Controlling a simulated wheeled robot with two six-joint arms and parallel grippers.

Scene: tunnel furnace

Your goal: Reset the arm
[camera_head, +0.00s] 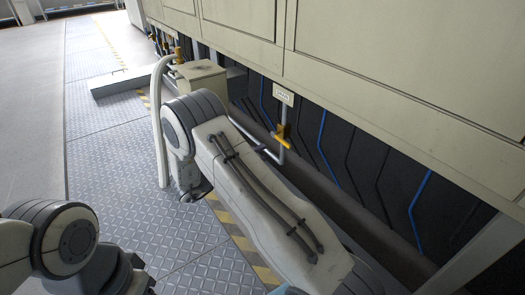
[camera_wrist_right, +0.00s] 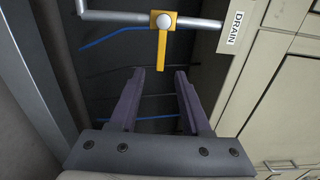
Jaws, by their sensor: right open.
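My right gripper (camera_wrist_right: 160,72) is open and empty in the right wrist view, its two purple-grey fingers spread apart. A valve with a yellow handle (camera_wrist_right: 162,48) on a grey pipe stands beyond the fingertips, apart from them. The valve also shows in the head view (camera_head: 283,134), just right of my right arm. In the head view my right arm reaches up from the lower right, and its fingers cannot be made out. Part of my left arm shows at the lower left, but its gripper is not seen.
A DRAIN label (camera_wrist_right: 236,28) sits beside the valve. Cream furnace panels (camera_head: 400,60) overhang a dark recess with blue lines and a long dark pipe. A beige box (camera_head: 203,78) stands behind my right arm. The metal plate walkway (camera_head: 125,205) on the left is mostly clear.

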